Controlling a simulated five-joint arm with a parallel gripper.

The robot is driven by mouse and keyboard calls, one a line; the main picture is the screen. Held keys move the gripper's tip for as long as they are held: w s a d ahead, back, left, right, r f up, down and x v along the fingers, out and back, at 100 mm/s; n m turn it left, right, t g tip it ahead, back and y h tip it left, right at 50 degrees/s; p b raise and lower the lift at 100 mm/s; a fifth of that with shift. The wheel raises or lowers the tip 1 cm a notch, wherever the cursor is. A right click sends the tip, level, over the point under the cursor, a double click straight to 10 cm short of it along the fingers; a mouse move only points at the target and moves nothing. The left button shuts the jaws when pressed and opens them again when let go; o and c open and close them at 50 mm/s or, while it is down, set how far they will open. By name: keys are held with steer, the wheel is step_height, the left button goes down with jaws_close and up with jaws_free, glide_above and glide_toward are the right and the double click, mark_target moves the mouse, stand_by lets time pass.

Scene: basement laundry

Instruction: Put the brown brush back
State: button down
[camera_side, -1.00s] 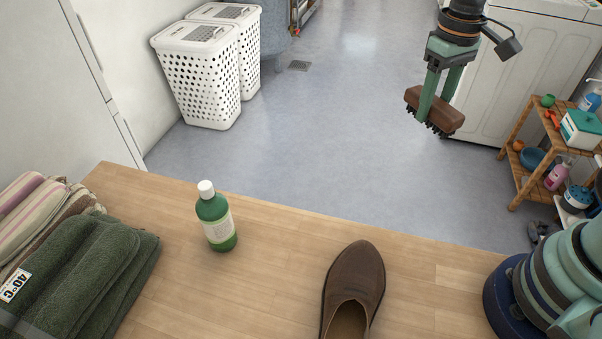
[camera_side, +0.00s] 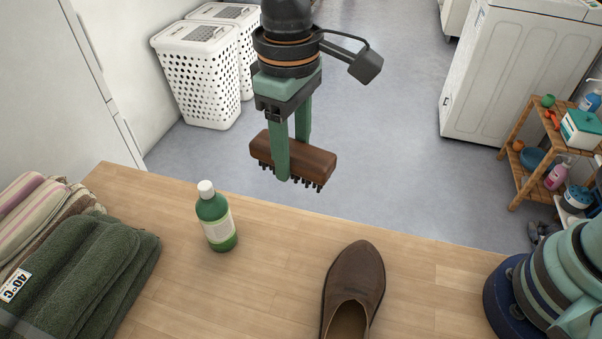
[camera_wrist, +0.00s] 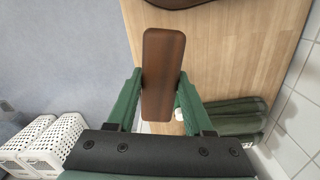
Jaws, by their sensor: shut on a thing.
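The brown brush (camera_side: 312,160) has a wooden back and dark bristles pointing down. My gripper (camera_side: 292,165) is shut on it across its middle and holds it up in the air, near the table's far edge in the side view. In the wrist view the brush (camera_wrist: 163,70) lies between the two green fingers of my gripper (camera_wrist: 160,100), its long side running away from the wrist. Its bristles are hidden there.
On the wooden table (camera_side: 270,290) stand a green bottle (camera_side: 217,220) with a white cap and a brown shoe (camera_side: 357,280). Folded towels (camera_side: 90,270) lie at the left. White baskets (camera_side: 203,80) and a wooden shelf (camera_side: 530,160) stand on the floor beyond.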

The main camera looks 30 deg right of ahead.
steer(key=s+a+n, duration=0.2)
steer(key=s+a, duration=0.6)
steer(key=a, duration=0.3)
steer(key=f, duration=1.9)
steer(key=shift+w+d+f, duration=0.15)
steer(key=shift+d+f, duration=0.1)
steer(key=shift+f, duration=0.1)
steer(key=shift+f, duration=0.1)
steer(key=shift+c, duration=1.4)
jaws_free()
